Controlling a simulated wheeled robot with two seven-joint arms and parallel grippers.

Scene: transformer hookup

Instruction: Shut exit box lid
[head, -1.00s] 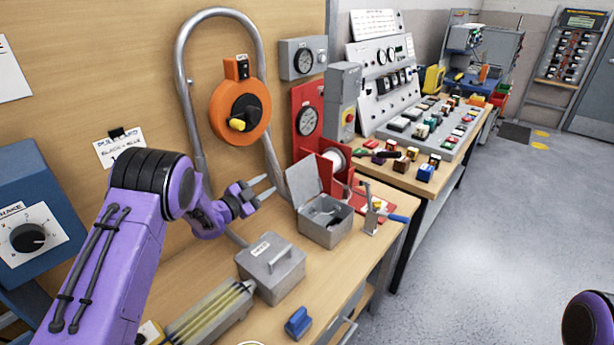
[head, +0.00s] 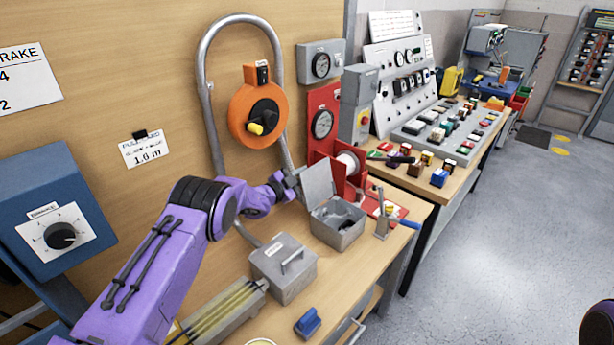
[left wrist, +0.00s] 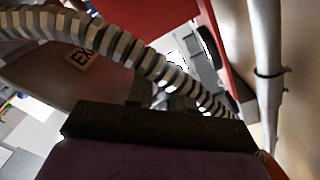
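The exit box (head: 338,228) is a small grey metal box on the bench, right of the middle in the head view. Its lid (head: 318,184) stands open, raised at the back left of the box. My left gripper (head: 297,183) is just behind and left of the raised lid; its fingertips are partly hidden there, so its opening and any contact are unclear. In the left wrist view, a dark panel with an "EX" label (left wrist: 80,57), apparently the lid, is close to the camera.
A bent metal conduit (head: 207,105) rises behind my left arm. A closed grey box with a handle (head: 283,268) stands in front of the exit box. A red stand (head: 324,135) is behind, and a blue-handled lever (head: 383,222) is to the right.

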